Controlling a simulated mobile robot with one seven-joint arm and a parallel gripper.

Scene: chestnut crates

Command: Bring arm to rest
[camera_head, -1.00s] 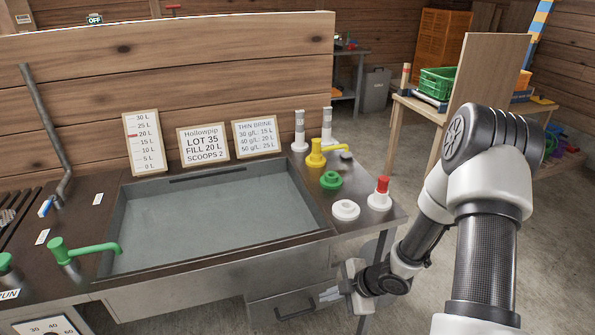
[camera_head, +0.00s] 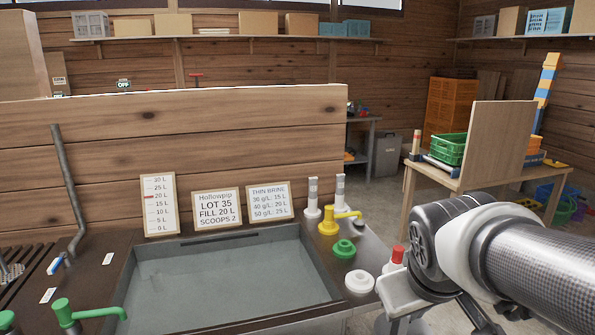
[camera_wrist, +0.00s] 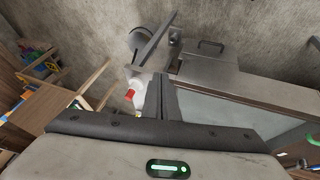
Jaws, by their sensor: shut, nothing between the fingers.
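My arm (camera_head: 540,265) reaches in from the right edge of the head view, beside the right end of the sink bench. In that view I cannot clearly make out the fingertips. In the wrist view my gripper (camera_wrist: 160,95) shows its dark fingers together, with nothing between them. It is beside the bench, with bare floor beyond it. A red-topped white fitting (camera_wrist: 130,95) shows just left of the fingers; in the head view the red top (camera_head: 397,254) is partly covered by my arm.
The sink basin (camera_head: 215,280) has a green tap (camera_head: 80,312) at left and a yellow tap (camera_head: 330,220) at right. Green and white knobs stand on the bench's right end. A table (camera_head: 480,185) with a green crate (camera_head: 449,149) and an upright board is behind my arm. Floor between is clear.

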